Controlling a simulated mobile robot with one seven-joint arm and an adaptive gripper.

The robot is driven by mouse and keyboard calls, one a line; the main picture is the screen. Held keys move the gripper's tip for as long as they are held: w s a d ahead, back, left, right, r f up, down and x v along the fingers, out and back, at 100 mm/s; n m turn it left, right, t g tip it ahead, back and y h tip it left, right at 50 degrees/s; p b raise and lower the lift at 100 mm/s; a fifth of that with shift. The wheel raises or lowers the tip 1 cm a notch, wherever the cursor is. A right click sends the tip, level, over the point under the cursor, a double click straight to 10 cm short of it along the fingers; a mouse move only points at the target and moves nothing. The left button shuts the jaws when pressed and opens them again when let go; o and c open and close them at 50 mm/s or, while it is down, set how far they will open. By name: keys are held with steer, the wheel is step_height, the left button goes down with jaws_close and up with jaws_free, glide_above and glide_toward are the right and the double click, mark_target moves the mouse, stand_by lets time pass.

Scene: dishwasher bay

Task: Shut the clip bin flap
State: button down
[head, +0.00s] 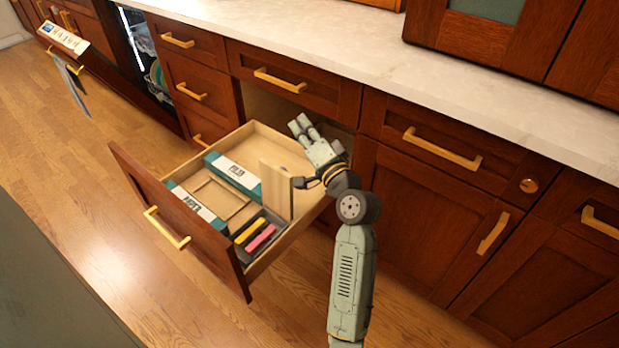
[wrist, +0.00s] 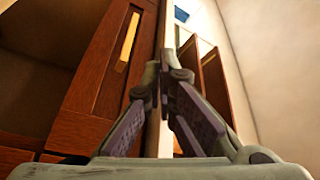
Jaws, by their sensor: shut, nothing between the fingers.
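An open drawer (head: 180,207) holds a dark grey bin (head: 272,216) with black, yellow and pink pieces at its right front. A pale wooden panel (head: 277,190), which looks like the bin's flap, stands roughly upright behind the bin. Its hinge cannot be made out. My gripper (head: 302,126) is over the back right of the drawer, beyond the upright flap, with its fingers pointing toward the cabinet. It is shut and empty. The wrist view shows the fingers (wrist: 161,85) close up, with cabinet fronts behind them; I cannot make out the flap there.
Two white and teal boxes (head: 234,175) and a pale wooden frame (head: 220,198) share the drawer. The counter edge (head: 330,60) and cabinet fronts are behind my gripper. A dishwasher (head: 140,50) stands open at the far left. The floor in front of the drawer is clear.

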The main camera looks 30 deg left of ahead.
mark_target(280, 189)
steer(key=d+f+m+g+h, duration=0.1)
steer(key=d+f+m, duration=0.2)
steer(key=f, duration=0.5)
steer(key=d+f+m+g, duration=0.15)
steer(key=d+f, duration=0.25)
steer(key=f, duration=0.4)
steer(key=w+p+x, duration=0.1)
steer(key=x, duration=1)
steer(key=shift+m+t, duration=0.25)
steer(key=shift+s+d+r+p, duration=0.15)
steer(key=shift+s+p, duration=0.3)
steer(key=shift+s, duration=0.65)
steer(key=shift+s+d+p, duration=0.1)
steer(key=shift+s+p, duration=0.3)
steer(key=shift+s, duration=0.7)
steer(key=shift+s+a+b, duration=0.1)
steer(key=shift+a+b, duration=0.1)
steer(key=shift+b, duration=0.25)
